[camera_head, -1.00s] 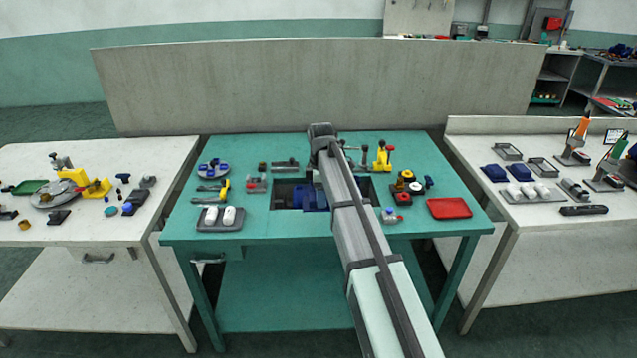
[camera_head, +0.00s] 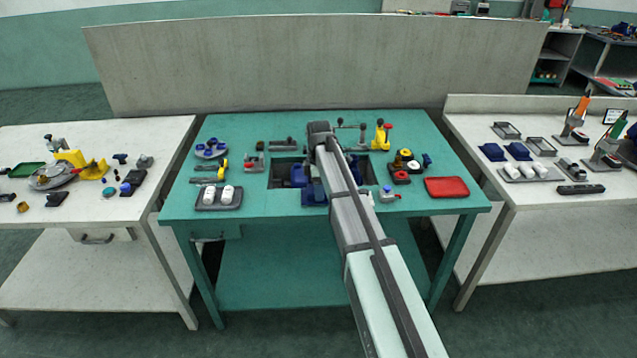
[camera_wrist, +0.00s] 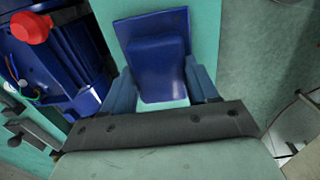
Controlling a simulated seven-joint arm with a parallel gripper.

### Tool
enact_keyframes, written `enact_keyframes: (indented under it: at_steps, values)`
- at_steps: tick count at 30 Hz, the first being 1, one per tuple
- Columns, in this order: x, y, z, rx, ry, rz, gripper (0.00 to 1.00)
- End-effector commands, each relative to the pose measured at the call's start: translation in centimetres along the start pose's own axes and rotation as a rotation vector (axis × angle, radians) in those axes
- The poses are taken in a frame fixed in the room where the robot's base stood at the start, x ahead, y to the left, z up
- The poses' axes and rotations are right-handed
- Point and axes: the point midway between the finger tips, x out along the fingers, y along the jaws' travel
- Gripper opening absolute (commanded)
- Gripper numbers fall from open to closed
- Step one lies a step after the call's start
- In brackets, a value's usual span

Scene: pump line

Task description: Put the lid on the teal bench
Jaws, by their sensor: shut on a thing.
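The blue lid (camera_wrist: 155,50) is between the two blue-grey fingers of my gripper (camera_wrist: 163,88) in the wrist view, and my gripper is shut on it. In the head view the lid (camera_head: 314,193) shows just left of my arm, in front of the dark recess, close to the front edge of the teal bench (camera_head: 270,243). Teal bench top lies beneath it in the wrist view; I cannot tell whether the lid touches it. My arm hides the gripper in the head view.
A blue pump body with a red knob (camera_wrist: 30,28) is beside the lid in the wrist view. A grey tray with white parts (camera_head: 219,197) stands left, a red tray (camera_head: 447,187) right.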

Motion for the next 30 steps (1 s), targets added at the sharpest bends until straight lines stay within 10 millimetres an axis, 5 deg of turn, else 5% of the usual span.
enact_keyframes:
  at_steps: [30]
  values:
    - [0.8, 0.0, 0.0, 0.0, 0.0, 0.0, 0.27]
